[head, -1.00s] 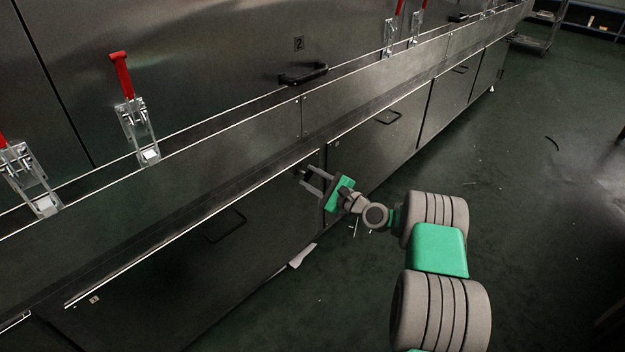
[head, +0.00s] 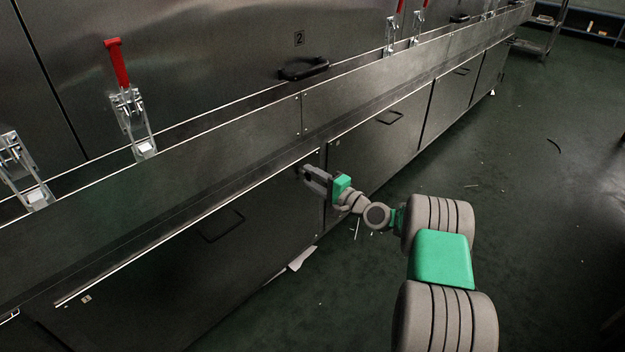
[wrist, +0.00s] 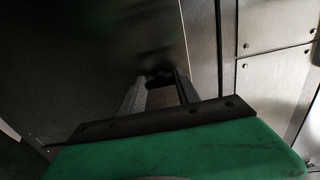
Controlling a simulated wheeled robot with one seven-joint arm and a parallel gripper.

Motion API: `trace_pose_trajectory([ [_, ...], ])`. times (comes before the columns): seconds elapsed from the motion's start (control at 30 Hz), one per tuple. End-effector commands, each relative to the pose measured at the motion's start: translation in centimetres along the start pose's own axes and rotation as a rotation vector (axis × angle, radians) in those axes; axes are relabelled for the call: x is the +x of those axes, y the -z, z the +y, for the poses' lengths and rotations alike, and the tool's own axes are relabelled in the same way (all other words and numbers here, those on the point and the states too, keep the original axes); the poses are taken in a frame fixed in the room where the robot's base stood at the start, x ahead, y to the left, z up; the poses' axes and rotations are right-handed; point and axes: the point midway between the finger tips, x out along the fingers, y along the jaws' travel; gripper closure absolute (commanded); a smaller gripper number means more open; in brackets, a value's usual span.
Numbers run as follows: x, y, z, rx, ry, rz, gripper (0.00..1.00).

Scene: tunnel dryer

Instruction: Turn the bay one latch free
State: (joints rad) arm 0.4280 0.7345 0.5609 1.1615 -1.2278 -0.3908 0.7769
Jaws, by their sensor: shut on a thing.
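My gripper (head: 306,173) reaches the top right corner of a dark lower door panel (head: 215,240) in the head view. Its fingers are shut on a small dark latch at that corner, mostly hidden by them. In the wrist view the two fingers (wrist: 160,80) run to the panel face and close around the dark latch (wrist: 158,70). The latch's exact angle cannot be told. The panel looks flush with the frame.
Toggle clamps, one with a red handle (head: 117,62), stand along the ledge above. A black handle (head: 303,69) sits near a "2" label. Another lower panel (head: 380,135) lies to the right.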

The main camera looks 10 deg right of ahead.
Motion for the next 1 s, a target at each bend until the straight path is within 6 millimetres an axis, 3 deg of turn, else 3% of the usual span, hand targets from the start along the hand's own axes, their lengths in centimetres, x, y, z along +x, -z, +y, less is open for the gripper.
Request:
trace_pose_trajectory([
  [0.57, -0.08, 0.37, -0.11, -0.044, 0.001, 0.008, 1.00],
  [0.6, -0.08, 0.37, -0.11, -0.044, 0.001, 0.008, 0.61],
  [0.87, 0.11, -0.02, -0.04, -0.041, 0.000, 0.001, 0.40],
  [1.0, 0.13, -0.10, -0.02, -0.040, 0.000, -0.001, 0.40],
])
